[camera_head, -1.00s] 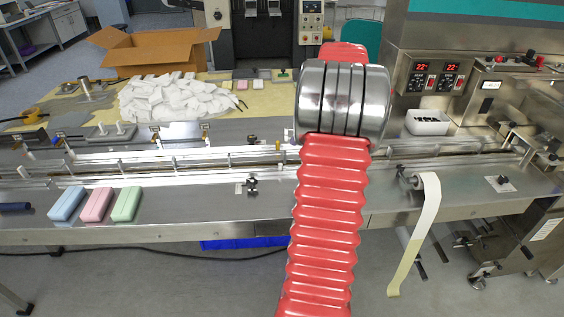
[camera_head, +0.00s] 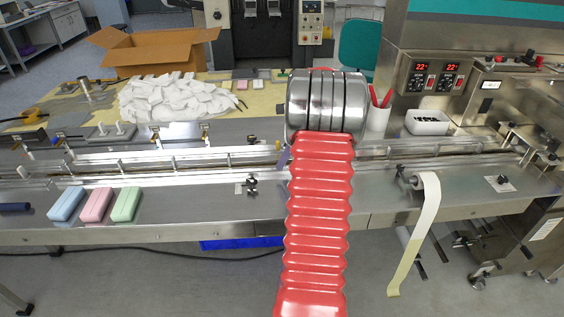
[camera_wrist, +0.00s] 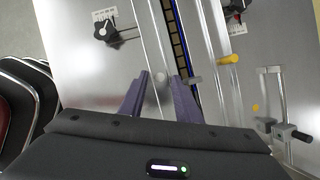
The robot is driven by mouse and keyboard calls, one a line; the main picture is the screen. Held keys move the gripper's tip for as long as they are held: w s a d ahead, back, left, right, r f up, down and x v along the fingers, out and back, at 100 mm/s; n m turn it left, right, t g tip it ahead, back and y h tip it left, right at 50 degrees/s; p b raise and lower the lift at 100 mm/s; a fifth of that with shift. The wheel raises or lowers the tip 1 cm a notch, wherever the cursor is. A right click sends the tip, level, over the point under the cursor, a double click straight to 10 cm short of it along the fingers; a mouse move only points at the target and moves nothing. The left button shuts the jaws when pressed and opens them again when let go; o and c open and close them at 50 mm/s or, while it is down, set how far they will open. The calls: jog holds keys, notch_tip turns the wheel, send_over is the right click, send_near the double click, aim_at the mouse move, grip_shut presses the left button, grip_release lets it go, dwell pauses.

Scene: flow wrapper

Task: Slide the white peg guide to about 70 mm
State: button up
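My gripper (camera_wrist: 161,85) points down over the guide rails with its two purple fingers apart. A thin rail (camera_wrist: 150,45) runs up the picture from there. A white scale plate (camera_wrist: 104,14) with a black knob (camera_wrist: 106,31) is at upper left; its marks are too small to read. In the head view my arm hides most of the gripper; one purple finger (camera_head: 283,158) shows.
A yellow peg (camera_wrist: 229,58) and a second scale plate (camera_wrist: 237,27) stand to the right of the chain channel (camera_wrist: 176,35). A clamp with a black handle (camera_wrist: 292,132) is at lower right. Blue, pink and green bars (camera_head: 126,204) lie on the left front deck.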

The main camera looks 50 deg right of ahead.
jog(key=shift+x, duration=0.9)
jog(key=shift+r, duration=0.1)
grip_shut()
